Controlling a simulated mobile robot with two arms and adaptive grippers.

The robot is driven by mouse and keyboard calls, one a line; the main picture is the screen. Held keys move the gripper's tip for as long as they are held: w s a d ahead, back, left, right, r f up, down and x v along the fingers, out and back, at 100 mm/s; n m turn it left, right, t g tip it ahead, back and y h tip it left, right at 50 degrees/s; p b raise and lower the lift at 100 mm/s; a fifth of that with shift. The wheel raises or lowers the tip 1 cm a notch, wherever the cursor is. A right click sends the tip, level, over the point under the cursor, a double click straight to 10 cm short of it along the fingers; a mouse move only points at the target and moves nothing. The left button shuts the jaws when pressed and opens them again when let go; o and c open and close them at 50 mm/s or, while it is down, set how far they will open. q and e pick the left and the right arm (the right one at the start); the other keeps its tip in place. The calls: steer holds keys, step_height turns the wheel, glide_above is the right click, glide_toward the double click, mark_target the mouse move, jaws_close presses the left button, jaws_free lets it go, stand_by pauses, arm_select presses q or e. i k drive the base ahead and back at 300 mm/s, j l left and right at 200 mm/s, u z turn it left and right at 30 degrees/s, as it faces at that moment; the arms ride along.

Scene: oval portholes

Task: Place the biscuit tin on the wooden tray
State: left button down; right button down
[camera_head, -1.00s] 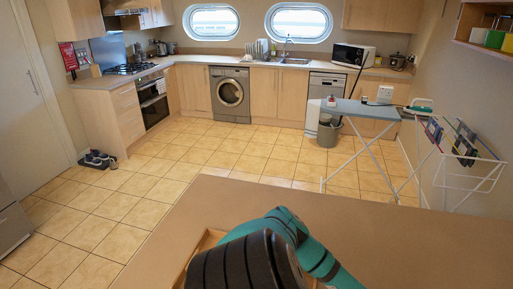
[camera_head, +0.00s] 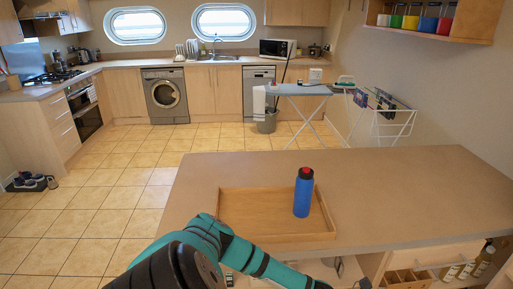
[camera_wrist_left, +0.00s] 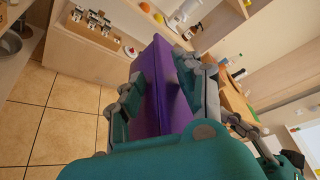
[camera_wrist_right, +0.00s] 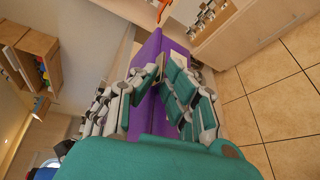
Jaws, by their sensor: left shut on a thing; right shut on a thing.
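The wooden tray (camera_head: 262,212) lies on the counter in the head view. A blue bottle with a red cap (camera_head: 303,194) stands upright at its right end, and the rest of the tray looks empty. The biscuit tin seems to be the purple box (camera_wrist_left: 158,62) in the left wrist view; it also shows in the right wrist view (camera_wrist_right: 154,48). My left gripper (camera_wrist_left: 162,92) is shut on one part of it, and my right gripper (camera_wrist_right: 160,88) is shut on another. The head view shows neither the tin nor my gripper fingers.
The brown countertop (camera_head: 410,195) is clear to the right of the tray. Open shelving with bottles (camera_head: 465,270) is below its front right. A wall shelf with coloured jars (camera_head: 430,22) hangs at upper right. An ironing board (camera_head: 298,90) stands beyond the counter.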

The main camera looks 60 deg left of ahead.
mark_target(254, 215)
steer(key=k+u, duration=0.15)
steer(key=u, duration=0.95)
steer(key=l, duration=0.1)
